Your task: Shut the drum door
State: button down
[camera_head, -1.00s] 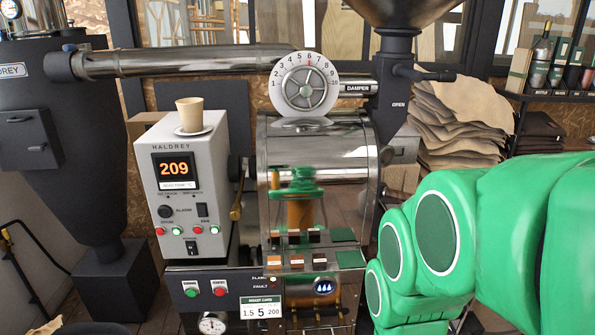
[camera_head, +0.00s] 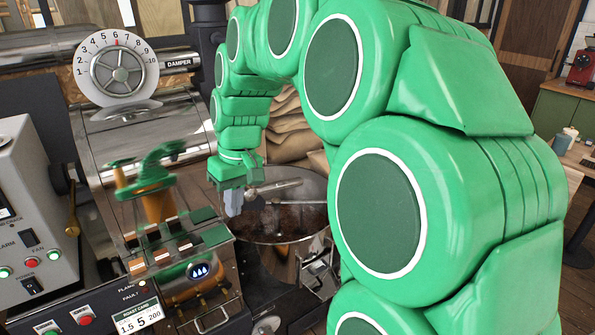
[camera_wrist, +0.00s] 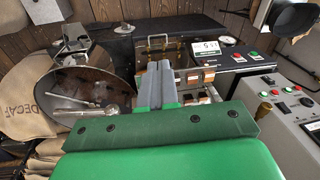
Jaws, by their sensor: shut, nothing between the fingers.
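The roaster's shiny steel drum housing (camera_head: 130,135) stands at the left in the head view, with a polished front. I cannot make out the drum door as a separate part in either current view; its position is not clear. My gripper (camera_head: 234,205) points down beside the right side of the roaster front, near the left rim of the round cooling tray (camera_head: 300,188). In the wrist view its grey fingers (camera_wrist: 156,85) are together and empty. They appear in front of the roaster's front, between the cooling tray (camera_wrist: 65,92) and the labelled blocks (camera_wrist: 197,78).
The damper dial (camera_head: 119,67) stands above the drum. A control box (camera_head: 25,210) is at the left, with a brass lever (camera_head: 73,215) beside it. Sacks (camera_head: 290,125) lie behind the tray. A metal arm lies across the cooling tray. My arm hides much of the right side.

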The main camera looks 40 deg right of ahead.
jog(key=w+d, duration=0.6)
jog(key=w, duration=0.1)
jog(key=m+t+h, duration=0.1)
jog(key=m+t, duration=0.1)
jog(key=t, duration=0.1)
send_over(302, 180)
jog(key=s+d, duration=0.1)
jog(key=s, duration=0.3)
notch_tip(302, 180, down, 2)
jog(key=x, duration=1.4)
jog(key=shift+s+a, duration=0.15)
jog(key=shift+s, duration=0.1)
jog(key=shift+f, duration=0.2)
